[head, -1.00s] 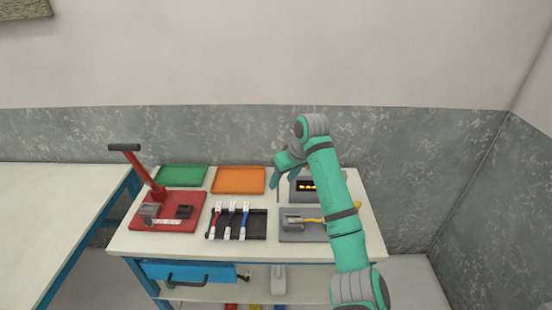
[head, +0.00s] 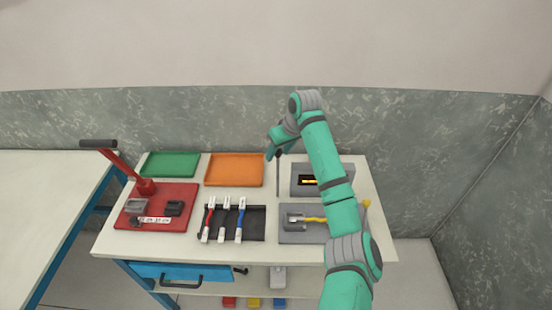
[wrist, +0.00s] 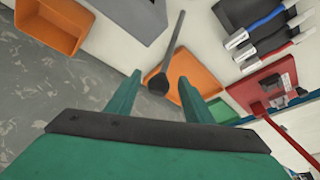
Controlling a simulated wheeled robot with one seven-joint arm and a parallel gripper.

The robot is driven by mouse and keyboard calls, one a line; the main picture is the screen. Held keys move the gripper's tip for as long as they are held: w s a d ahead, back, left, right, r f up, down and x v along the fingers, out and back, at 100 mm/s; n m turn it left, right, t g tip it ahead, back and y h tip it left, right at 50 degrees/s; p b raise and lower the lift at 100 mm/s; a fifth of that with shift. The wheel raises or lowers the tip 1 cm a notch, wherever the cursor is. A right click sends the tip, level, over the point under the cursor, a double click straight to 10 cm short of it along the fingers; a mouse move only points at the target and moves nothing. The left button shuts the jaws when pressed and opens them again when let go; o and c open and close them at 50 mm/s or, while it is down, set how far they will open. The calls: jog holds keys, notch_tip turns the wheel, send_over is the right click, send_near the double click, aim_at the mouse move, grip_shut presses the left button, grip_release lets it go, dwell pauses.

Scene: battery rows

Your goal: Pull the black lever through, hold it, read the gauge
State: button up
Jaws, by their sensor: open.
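The black lever (head: 279,174) is a thin dark rod standing at the back of the bench, right of the orange tray. In the wrist view it is a grey rod with a black knob (wrist: 157,84). My gripper (head: 275,148) is open near the lever's top. In the wrist view, the knob shows between my two open fingertips (wrist: 159,77); I cannot tell how deep it sits between them. A grey box with a dark window and a yellow-orange mark (head: 308,182), perhaps the gauge, stands right of the lever, partly behind my arm.
The orange tray (head: 235,184) and green tray (head: 170,175) are empty. A red plate (head: 180,192) carries a red lever with a black grip (head: 98,144). A black holder (head: 257,225) bears several cables. A grey plate (head: 295,238) holds a yellow-handled part.

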aim_at(278, 174)
jog(key=shift+x, duration=2.7)
jog(key=shift+d, duration=0.1)
jog(key=shift+c, duration=0.2)
grip_shut()
